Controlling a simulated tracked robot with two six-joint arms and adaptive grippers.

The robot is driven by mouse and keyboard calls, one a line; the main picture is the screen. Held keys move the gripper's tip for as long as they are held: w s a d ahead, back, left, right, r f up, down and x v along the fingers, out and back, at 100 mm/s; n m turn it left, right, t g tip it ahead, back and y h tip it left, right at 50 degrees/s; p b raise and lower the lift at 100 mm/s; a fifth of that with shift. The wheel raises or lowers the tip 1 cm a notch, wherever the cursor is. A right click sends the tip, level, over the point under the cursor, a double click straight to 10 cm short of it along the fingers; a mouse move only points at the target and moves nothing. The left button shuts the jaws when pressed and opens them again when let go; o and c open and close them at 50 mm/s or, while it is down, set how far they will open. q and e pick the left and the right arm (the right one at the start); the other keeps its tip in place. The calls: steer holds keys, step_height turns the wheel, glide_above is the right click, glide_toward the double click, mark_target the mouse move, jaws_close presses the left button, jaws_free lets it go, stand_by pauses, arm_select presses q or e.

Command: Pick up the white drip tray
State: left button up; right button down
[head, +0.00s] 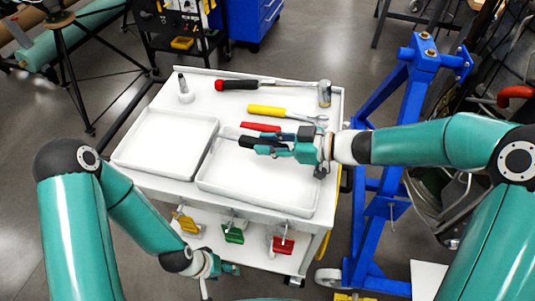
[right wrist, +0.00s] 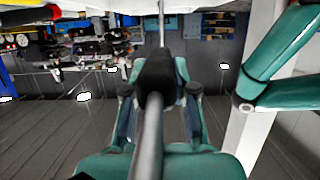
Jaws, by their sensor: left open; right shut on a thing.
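Two shallow white trays lie side by side on the cart: a left tray (head: 128,157) and a right tray (head: 262,198). Which one is the drip tray I cannot tell. My right gripper (head: 258,145) is over the far part of the right tray, shut on a dark rod-like tool (right wrist: 150,130). Its thin end shows left of the fingers in the head view, and the rest is partly hidden. My left gripper (head: 230,269) is open, low in front of the cart's lower shelf, apart from both trays and partly hidden.
On the white cart (head: 222,82) behind the trays lie a hammer (head: 324,93), a yellow-handled tool (head: 266,110), a red-handled tool (head: 260,127) and a small upright fitting (head: 186,92). A blue stand (head: 372,205) is close on the right.

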steer(key=shift+r, duration=0.2)
step_height(320, 180, up, 20)
steer(key=p, duration=0.4)
steer(key=shift+f, duration=0.1)
steer(key=c, duration=1.5)
jaws_free()
steer(key=shift+c, duration=0.2)
jaws_close()
